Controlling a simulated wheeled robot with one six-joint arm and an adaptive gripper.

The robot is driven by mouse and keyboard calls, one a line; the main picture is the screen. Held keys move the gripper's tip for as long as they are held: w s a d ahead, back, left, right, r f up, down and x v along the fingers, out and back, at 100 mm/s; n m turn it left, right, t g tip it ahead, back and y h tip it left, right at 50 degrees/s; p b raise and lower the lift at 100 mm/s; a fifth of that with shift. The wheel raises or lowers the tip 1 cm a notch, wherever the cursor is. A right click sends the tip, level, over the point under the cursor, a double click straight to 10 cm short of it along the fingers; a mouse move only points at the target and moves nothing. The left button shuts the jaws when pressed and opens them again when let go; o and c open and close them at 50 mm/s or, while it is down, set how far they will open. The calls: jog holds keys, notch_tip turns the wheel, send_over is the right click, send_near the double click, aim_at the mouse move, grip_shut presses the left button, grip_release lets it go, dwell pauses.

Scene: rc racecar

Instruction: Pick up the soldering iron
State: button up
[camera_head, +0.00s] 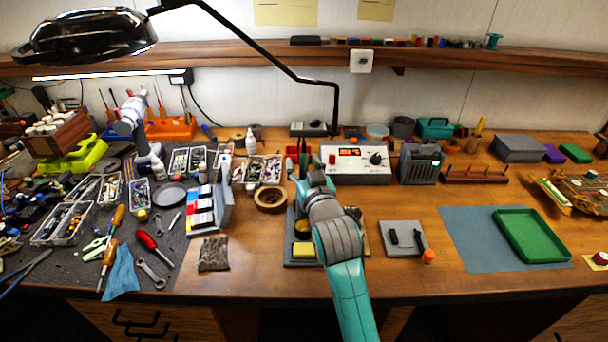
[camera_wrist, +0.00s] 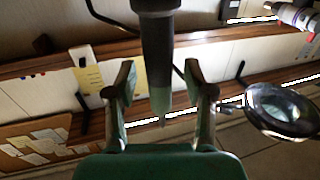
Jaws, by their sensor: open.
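The soldering iron (camera_wrist: 158,50) shows in the wrist view as a dark rod with a green section and a thin pointed end. It lies between the two fingers of my gripper (camera_wrist: 160,95), with a visible gap on each side. In the head view a dark upright piece, apparently the iron (camera_head: 303,154), shows between the fingers of my gripper (camera_head: 304,168). My gripper is open. A grey stand base with a yellow sponge (camera_head: 303,249) lies below, partly hidden by my arm. How the iron is supported is hidden.
A soldering station (camera_head: 355,163) stands behind my gripper to the right. A grey pad (camera_head: 402,239) lies right. A magnifier lamp (camera_head: 90,36) hangs at upper left.

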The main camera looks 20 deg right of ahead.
grip_shut()
jog(key=shift+r, duration=0.15)
notch_tip(320, 180, up, 18)
dwell(0.7)
